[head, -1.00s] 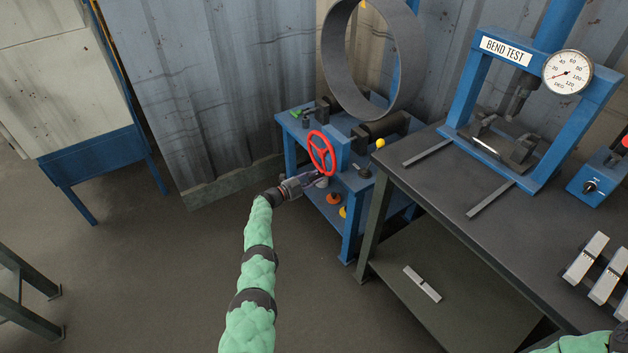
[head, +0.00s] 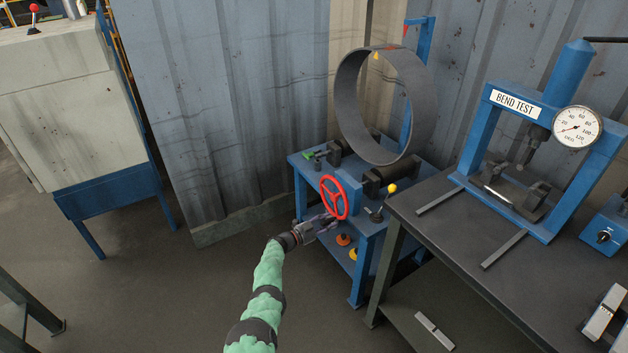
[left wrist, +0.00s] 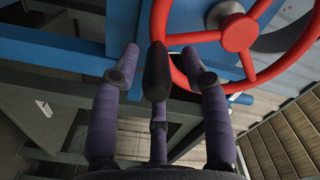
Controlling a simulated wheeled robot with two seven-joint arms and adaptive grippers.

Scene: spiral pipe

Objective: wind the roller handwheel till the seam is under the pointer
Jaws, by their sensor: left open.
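The red handwheel (head: 334,198) is on the front of the blue roller stand (head: 361,262). A grey pipe ring (head: 417,100) stands upright on its dark rollers (head: 388,178). A small yellow mark (head: 376,56) shows at the ring's top; I cannot tell whether it is the seam. A red pointer (head: 406,30) hangs from a blue post above. My left gripper (head: 328,223) is open at the wheel's lower edge. In the left wrist view, the wheel's black handle (left wrist: 156,72) stands between the spread fingers; contact cannot be told. My right gripper is out of view.
The dark workbench (head: 440,215) with the bend test press (head: 475,130) stands close to the right of the stand. A grey cabinet (head: 60,110) on a blue frame is at the left. The floor in front is clear.

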